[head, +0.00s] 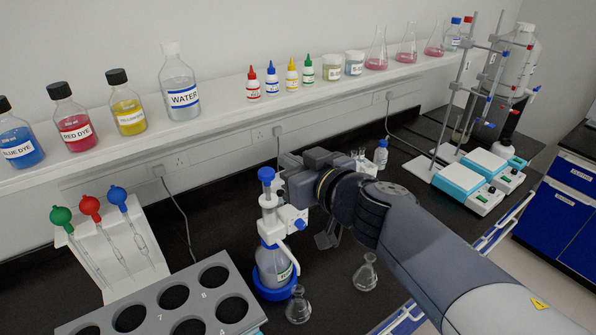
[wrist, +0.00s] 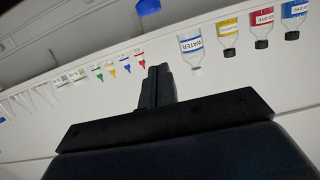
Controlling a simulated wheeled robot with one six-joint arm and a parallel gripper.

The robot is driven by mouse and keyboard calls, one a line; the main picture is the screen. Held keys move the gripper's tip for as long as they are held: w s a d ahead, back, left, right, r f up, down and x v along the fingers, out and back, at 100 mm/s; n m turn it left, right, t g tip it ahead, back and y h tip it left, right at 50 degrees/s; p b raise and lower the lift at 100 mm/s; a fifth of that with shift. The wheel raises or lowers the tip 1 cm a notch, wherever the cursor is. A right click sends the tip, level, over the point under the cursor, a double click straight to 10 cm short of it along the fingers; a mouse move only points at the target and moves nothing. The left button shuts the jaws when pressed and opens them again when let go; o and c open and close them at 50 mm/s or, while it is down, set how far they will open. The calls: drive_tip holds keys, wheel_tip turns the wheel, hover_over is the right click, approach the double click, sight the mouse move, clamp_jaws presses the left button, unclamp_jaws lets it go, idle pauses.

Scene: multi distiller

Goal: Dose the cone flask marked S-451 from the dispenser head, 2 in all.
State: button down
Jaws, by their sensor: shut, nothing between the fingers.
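The dispenser head (head: 270,217) is white with a blue plunger cap (head: 266,175) and a blue knob at its side. It sits on a clear bottle (head: 272,264) in a blue ring base. One small cone flask (head: 298,307) stands at the foot of the dispenser, just right of the base. A second cone flask (head: 366,273) stands further right. I cannot read a mark on either flask. My gripper (head: 284,162) is beside the plunger cap, on its right; I cannot tell whether they touch. In the wrist view its fingers (wrist: 158,85) are shut and empty.
A grey rack (head: 246,282) with round holes stands front left, with a pipette stand (head: 110,250) behind it. A shelf (head: 220,118) along the wall holds dye bottles, a water bottle and flasks. Stirrer plates (head: 472,178) stand at the right. Dark bench lies clear around the second flask.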

drive_tip(key=b, duration=0.2)
hover_over(267, 178)
drive_tip(key=d, duration=0.2)
drive_tip(key=f, duration=0.2)
drive_tip(key=shift+s+a+f+b, duration=0.15)
drive_tip(key=shift+f+b, duration=0.65)
drive_tip(key=shift+s+a+f+b, duration=0.1)
drive_tip(key=shift+a+f+b, duration=0.05)
drive_tip(key=shift+f+b, duration=0.65)
drive_tip(key=shift+f+b, duration=1.85)
drive_tip(key=shift+f, duration=0.7)
